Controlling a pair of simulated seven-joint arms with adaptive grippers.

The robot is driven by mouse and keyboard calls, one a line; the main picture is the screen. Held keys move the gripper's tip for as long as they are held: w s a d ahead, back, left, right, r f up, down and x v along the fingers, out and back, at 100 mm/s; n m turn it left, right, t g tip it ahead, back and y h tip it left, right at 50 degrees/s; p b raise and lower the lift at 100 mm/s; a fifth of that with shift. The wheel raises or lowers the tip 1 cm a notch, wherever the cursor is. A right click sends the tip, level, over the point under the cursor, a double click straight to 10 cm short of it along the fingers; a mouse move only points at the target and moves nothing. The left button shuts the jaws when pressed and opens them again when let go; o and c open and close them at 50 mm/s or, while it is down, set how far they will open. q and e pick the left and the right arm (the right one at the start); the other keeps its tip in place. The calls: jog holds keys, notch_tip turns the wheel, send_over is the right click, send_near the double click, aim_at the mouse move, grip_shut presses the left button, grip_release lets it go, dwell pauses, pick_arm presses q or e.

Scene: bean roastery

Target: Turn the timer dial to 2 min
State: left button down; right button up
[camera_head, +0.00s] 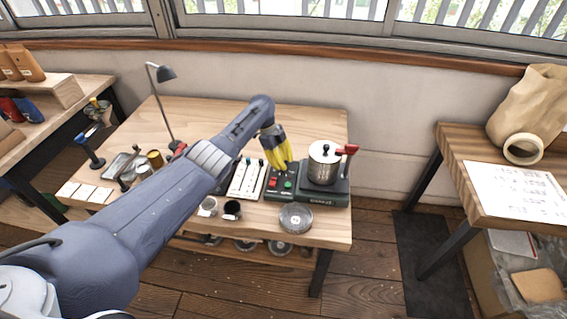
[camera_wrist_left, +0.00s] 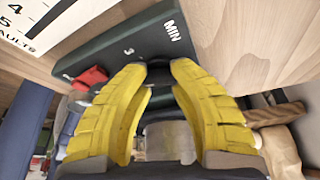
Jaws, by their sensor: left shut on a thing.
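The dark timer face (camera_wrist_left: 152,32) shows a "3" and the word MIN beyond the fingers. The 2 mark and the dial's pointer cannot be made out, so I cannot tell its setting. The dial is hidden by the fingers in the head view. My right gripper is out of view.
A white slider panel (camera_head: 247,181) is to the left. A round metal dish (camera_head: 296,218) lies in front. A desk lamp (camera_head: 164,75) stands at the back left.

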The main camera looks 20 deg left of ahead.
pick_arm(q)
jog(key=shift+s+a+f, duration=0.1)
jog(key=shift+a+f, duration=0.15)
jog(key=shift+a, duration=0.05)
jog(key=c, duration=0.9)
grip_release()
jog(key=shift+d+r, duration=0.15)
jog(key=shift+r, duration=0.3)
jog(key=v, duration=1.1)
jog(key=shift+r, duration=0.2)
